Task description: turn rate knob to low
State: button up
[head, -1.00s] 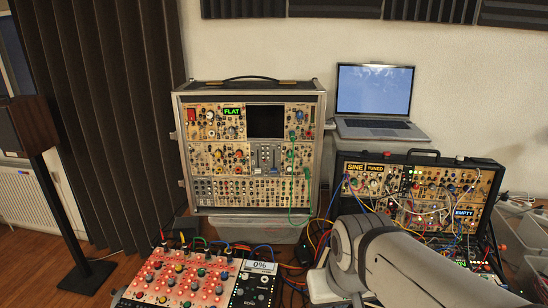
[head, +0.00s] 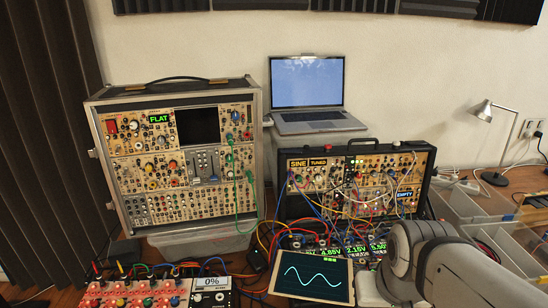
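No knob can be read as the rate knob at this size. Knobs show on the tall upright synth case (head: 97,160) with a green FLAT display (head: 159,119), on the black open case (head: 432,172) with SINE, TUNED and EMPTY displays, and on the red panel (head: 130,291) at the bottom left. The red panel is cut off by the frame's lower edge. Beside it a small display (head: 211,282) reads 0%. My arm enters at the lower right, in front of the black case. My gripper is out of view.
A tablet (head: 313,280) with a sine wave lies in front of the black case, near voltage displays (head: 331,252). Coloured patch cables hang between the cases. A laptop (head: 307,82) stands behind. A lamp (head: 487,110) and clear bins (head: 470,212) are at the right.

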aim_at(228, 156)
jog(key=z, duration=0.4)
jog(key=k, duration=1.2)
jog(key=u, duration=1.25)
jog(key=i, duration=1)
